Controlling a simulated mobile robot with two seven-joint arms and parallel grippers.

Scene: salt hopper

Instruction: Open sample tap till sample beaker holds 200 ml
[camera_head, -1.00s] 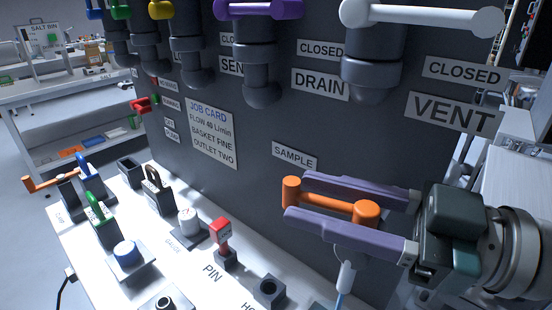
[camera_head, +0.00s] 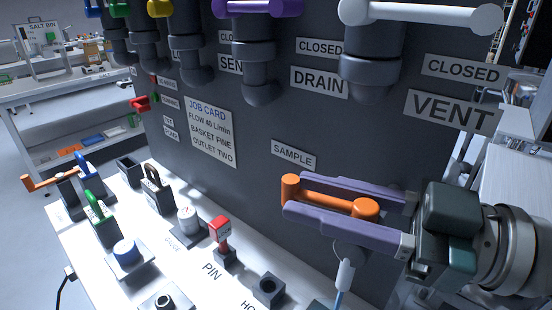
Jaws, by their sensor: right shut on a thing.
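The sample tap has an orange lever handle (camera_head: 325,197) on the dark panel, below the SAMPLE label (camera_head: 293,155). The lever lies nearly level, sloping slightly down to the right. My right gripper (camera_head: 290,197) comes in from the right, its two purple fingers along both sides of the lever, shut on it. Below the tap, a white piece with a blue stem (camera_head: 344,275) hangs or stands, partly hidden by the lower finger. I cannot make out the sample beaker or any liquid level. My left gripper is out of view.
Above are a white VENT handle (camera_head: 420,14) and a purple DRAIN-side handle (camera_head: 258,8). A job card (camera_head: 211,132) is on the panel.

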